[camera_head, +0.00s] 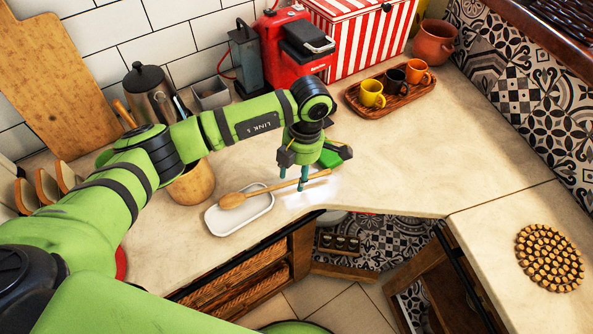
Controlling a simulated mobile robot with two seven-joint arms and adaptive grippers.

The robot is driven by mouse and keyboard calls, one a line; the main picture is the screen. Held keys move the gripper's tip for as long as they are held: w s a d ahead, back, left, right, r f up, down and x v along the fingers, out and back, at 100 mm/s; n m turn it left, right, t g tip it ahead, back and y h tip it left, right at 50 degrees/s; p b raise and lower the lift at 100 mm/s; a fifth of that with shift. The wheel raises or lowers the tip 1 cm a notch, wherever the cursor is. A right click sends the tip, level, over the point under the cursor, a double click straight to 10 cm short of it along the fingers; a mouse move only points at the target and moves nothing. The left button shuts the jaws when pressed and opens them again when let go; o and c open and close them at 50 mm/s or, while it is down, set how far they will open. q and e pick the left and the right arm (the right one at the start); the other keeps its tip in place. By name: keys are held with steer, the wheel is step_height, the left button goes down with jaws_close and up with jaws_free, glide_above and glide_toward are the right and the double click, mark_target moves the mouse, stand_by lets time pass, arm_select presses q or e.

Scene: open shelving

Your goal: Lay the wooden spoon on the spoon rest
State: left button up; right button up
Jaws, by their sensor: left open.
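The wooden spoon (233,200) lies with its bowl over the white spoon rest (240,222). Its handle runs right and slightly up, past the rest's edge, to below my left gripper. The spoon rest is a shallow oblong tray near the counter's front edge. My left gripper (303,184) points down beside the handle, to the right of the rest. Its fingers are open, and I cannot tell if they touch the handle. My right gripper is not in view.
A wooden tray with yellow, black and orange cups (371,93) stands at the back right. A wooden utensil pot (191,184) stands left of the rest. A round wooden trivet (549,257) lies on the right counter. The counter right of my gripper is clear.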

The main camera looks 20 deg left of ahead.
arm_select(q)
step_height(320, 180, up, 12)
steer(key=w+d, duration=0.1)
steer(key=shift+d+f, duration=0.1)
steer(key=shift+f, duration=0.05)
stand_by(0.6)
